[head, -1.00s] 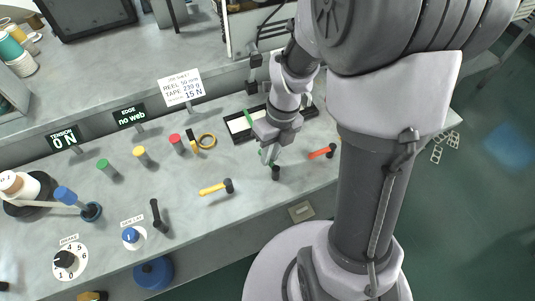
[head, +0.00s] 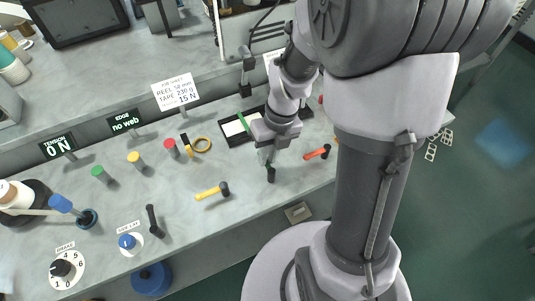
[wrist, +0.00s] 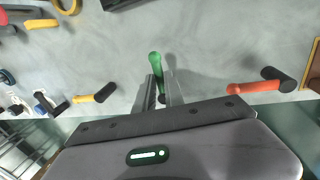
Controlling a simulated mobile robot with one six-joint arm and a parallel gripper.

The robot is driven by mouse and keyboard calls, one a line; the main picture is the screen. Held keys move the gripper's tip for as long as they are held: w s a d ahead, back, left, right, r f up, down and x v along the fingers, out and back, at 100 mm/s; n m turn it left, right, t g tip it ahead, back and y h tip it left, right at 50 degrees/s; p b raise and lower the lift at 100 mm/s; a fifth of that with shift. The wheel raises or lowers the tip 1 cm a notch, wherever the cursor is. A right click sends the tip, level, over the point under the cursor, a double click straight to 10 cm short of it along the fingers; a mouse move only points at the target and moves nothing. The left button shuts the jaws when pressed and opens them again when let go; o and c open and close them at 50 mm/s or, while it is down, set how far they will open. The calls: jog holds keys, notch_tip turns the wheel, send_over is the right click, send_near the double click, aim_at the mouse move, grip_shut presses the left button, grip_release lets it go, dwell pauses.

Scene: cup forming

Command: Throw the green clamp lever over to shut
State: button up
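The green clamp lever (wrist: 155,68) points away from my gripper in the wrist view, with its dark pivot (wrist: 163,98) at the near end. My gripper (wrist: 163,92) is open, with one finger on each side of the lever's lower part. A narrow gap seems to remain beside the lever, but contact is unclear. In the head view my gripper (head: 267,160) is low over the bench by the lever's black pivot (head: 271,175), and it hides most of the green handle.
A yellow lever (head: 208,192) lies to the left and an orange-red lever (head: 316,153) to the right, each with a black pivot. A black tray (head: 234,140) lies behind my gripper. A yellow ring (head: 202,144) and several coloured knobs stand farther left.

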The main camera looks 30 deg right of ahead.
jog(key=o, duration=0.4)
jog(key=shift+o, duration=0.2)
jog(key=d+r+p, duration=0.3)
jog(key=r+p, duration=0.4)
jog(key=r, duration=1)
jog(key=shift+d+p, duration=0.2)
jog(key=shift+p, duration=0.2)
jog(key=s+a+r+n+t+b, duration=0.2)
jog(key=s+a+n, duration=0.3)
jog(key=n, duration=1.1)
jog(key=s+a+r+n+t+b, duration=0.1)
jog(key=s+a+r+n+t, duration=0.2)
jog(key=n, duration=1.3)
jog(key=s+a+r, duration=0.1)
jog(key=a, duration=0.2)
jog(key=shift+s+a+t+b, duration=0.25)
jog(key=shift+s+t+b, duration=0.1)
jog(key=shift+s+t, duration=0.05)
